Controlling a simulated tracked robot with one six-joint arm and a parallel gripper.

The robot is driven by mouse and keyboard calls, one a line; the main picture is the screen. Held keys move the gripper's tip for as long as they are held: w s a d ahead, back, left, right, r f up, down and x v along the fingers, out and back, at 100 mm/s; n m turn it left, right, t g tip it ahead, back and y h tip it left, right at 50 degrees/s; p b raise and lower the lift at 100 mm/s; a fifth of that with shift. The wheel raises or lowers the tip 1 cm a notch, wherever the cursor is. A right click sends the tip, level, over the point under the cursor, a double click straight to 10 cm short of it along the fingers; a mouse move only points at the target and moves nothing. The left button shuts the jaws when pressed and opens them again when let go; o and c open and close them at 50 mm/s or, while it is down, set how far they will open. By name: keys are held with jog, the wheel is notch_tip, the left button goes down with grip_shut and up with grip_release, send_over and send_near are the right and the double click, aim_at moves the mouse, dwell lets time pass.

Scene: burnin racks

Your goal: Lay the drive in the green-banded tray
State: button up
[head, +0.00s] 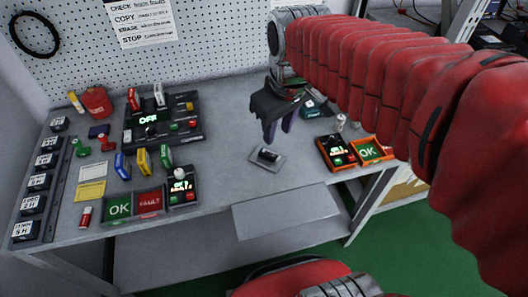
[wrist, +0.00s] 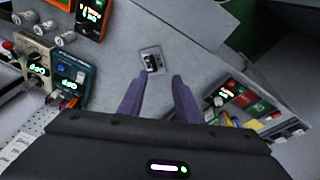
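My gripper (head: 278,133) is above the middle of the bench, purple fingers apart and empty; it also shows in the wrist view (wrist: 158,92). Just beyond its fingertips a small dark block (head: 268,155) lies on a light grey plate (head: 257,162); the block also shows in the wrist view (wrist: 152,62). I cannot tell whether it is the drive. Stick-like blue (head: 122,165), yellow (head: 143,160) and green (head: 165,156) pieces stand at the left. A green panel reading OK (head: 118,208) is at the front left; an orange-edged tray (head: 388,155) with a green OK panel is at the right.
A red FAULT panel (head: 149,203) adjoins the left OK panel. A black unit reading OFF (head: 148,120) holds a red and a white stick. An orange box with a lit display (head: 336,153) stands at the right. Bare bench lies around the grey plate.

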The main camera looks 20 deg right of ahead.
jog(key=w+f+n+g, duration=0.3)
jog(key=w+f+n, duration=0.1)
jog(key=w, duration=0.6)
jog(key=shift+w+a+f+n, duration=0.15)
jog(key=shift+w+f+n, duration=0.15)
jog(key=shift+f, duration=0.3)
send_over(265, 154)
jog(key=shift+w+a+f, duration=0.1)
jog(key=shift+w+f, duration=0.05)
jog(key=shift+f, duration=2)
jog(key=shift+w+f, duration=0.1)
jog(key=shift+f, duration=2.05)
jog(key=shift+s+f, duration=0.15)
jog(key=shift+f, duration=1.15)
jog(key=shift+s+f, duration=0.1)
jog(key=shift+f, duration=1.2)
